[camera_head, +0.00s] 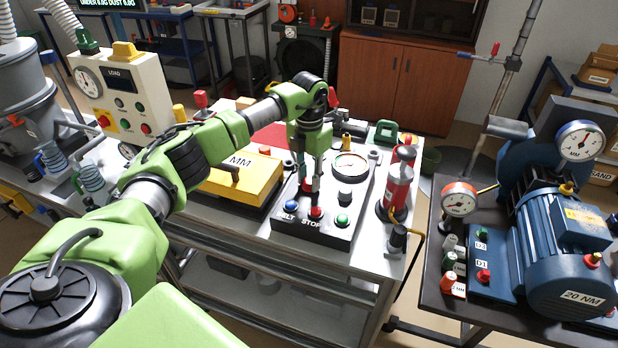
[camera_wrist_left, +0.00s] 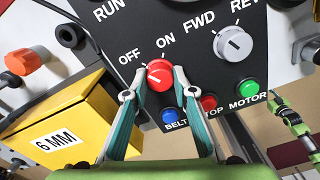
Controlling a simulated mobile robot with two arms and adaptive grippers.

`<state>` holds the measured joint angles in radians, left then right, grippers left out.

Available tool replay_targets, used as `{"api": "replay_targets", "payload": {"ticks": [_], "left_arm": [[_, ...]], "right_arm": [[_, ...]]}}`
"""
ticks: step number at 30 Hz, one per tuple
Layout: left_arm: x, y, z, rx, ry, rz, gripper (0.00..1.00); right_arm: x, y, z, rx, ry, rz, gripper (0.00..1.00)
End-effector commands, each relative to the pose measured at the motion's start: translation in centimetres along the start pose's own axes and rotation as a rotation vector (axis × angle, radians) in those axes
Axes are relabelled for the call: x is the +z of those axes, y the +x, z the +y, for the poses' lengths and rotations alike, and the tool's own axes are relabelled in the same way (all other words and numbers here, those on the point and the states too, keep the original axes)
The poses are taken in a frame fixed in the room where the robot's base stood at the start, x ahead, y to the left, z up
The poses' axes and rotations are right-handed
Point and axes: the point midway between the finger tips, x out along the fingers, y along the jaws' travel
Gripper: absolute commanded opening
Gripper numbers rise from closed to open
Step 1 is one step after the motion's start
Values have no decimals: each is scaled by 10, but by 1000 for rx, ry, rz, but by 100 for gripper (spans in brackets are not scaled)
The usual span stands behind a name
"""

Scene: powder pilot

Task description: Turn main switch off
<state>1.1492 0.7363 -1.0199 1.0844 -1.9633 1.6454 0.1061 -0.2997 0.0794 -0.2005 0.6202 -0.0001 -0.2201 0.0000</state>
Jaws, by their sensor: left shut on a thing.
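The red main switch knob (camera_wrist_left: 159,76) sits on a black control panel between the OFF and ON labels in the left wrist view. My left gripper (camera_wrist_left: 160,82) is shut on this knob, one finger on each side. A white line shows on the knob, but its exact direction is hard to tell. In the head view, my left gripper (camera_head: 309,187) reaches down to the panel (camera_head: 330,237) and hides much of the knob. A green and grey part of my right arm (camera_wrist_left: 290,115) seems to show at the right of the wrist view; its finger state is unclear.
A grey FWD/REV knob (camera_wrist_left: 233,44) is right of the red one. Blue (camera_wrist_left: 170,117), red (camera_wrist_left: 208,103) and green (camera_wrist_left: 249,90) buttons sit close to my fingers. A yellow box (camera_head: 241,178) stands left of the panel, and a red cylinder (camera_head: 398,187) stands right.

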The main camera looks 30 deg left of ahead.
Motion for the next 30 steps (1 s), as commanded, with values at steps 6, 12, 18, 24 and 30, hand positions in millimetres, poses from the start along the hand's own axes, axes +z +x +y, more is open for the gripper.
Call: {"api": "replay_targets", "payload": {"ticks": [6, 12, 18, 24, 30], "left_arm": [[1, -2, 0, 0, -23, -5, 3], [1, -2, 0, 0, -24, -5, 3], [1, -2, 1, 0, -23, -5, 41], [1, -1, 0, 0, -22, -3, 41], [1, -4, 0, 0, -22, -3, 41]], "right_arm": [[0, 0, 1, 1, 0, -1, 40], [0, 0, 2, 2, 0, -1, 40], [1, 0, 2, 2, 0, -1, 40], [1, 0, 2, 2, 0, -1, 40], [2, 0, 2, 3, 0, -2, 40]]}}
